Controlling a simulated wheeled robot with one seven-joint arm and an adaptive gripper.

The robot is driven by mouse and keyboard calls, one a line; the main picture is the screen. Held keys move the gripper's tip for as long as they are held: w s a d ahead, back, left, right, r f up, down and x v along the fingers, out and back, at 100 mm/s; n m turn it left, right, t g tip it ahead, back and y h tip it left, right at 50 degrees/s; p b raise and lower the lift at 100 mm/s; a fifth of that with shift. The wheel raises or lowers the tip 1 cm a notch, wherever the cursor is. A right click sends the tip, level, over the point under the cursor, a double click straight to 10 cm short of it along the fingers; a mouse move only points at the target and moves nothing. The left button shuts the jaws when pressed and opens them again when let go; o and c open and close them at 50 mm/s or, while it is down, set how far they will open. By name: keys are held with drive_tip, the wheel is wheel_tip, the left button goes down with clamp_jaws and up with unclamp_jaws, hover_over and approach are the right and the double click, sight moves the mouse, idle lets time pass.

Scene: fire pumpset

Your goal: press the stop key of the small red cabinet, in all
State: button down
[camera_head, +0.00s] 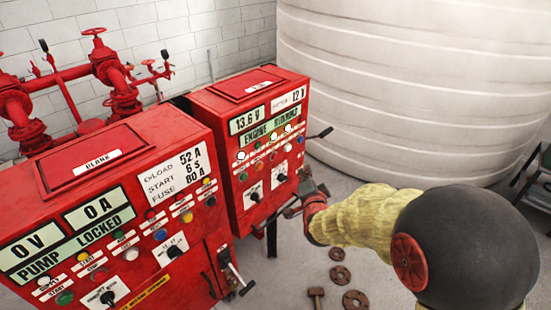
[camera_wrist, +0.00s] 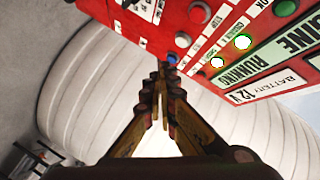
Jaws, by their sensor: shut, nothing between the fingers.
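The small red cabinet (camera_head: 232,190) stands right of the larger one, its display reading "ENGINE RUNNING". Its panel also shows upside down at the top of the wrist view (camera_wrist: 165,20). My gripper (camera_head: 304,177) is shut and empty, beside the cabinet's right edge. In the wrist view its fingertips (camera_wrist: 162,70) appear close to the blue key; contact cannot be told.
The larger red cabinet (camera_head: 105,215) reads "PUMP LOCKED". A lever (camera_head: 320,133) juts from the small cabinet's right side. A big white tank (camera_head: 420,80) stands behind. Red pipes and valves (camera_head: 115,75) are at left. Rusty discs (camera_head: 341,274) and a hammer-like tool (camera_head: 317,296) lie on the floor.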

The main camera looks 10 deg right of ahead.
sight(275, 157)
drive_tip(key=shift+a, duration=0.1)
drive_tip(key=w+a+p, duration=0.1)
drive_tip(key=w+a, duration=0.4)
drive_tip(key=w, duration=0.2)
idle(0.4)
drive_tip(key=shift+w+a, duration=0.1)
drive_tip(key=shift+w, duration=0.05)
idle(1.1)
drive_tip(key=shift+w+a+b, duration=0.2)
drive_tip(key=shift+w+b, duration=0.05)
drive_tip(key=shift+b, duration=0.1)
drive_tip(key=shift+w+a, duration=0.2)
drive_tip(key=shift+w, duration=0.15)
idle(0.8)
drive_tip(key=shift+s+d+b, duration=0.1)
drive_tip(key=shift+s+b, duration=0.05)
drive_tip(key=shift+b, duration=0.2)
drive_tip(key=shift+s+d+b, duration=0.4)
drive_tip(key=shift+s, duration=0.15)
drive_tip(key=shift+s, duration=0.1)
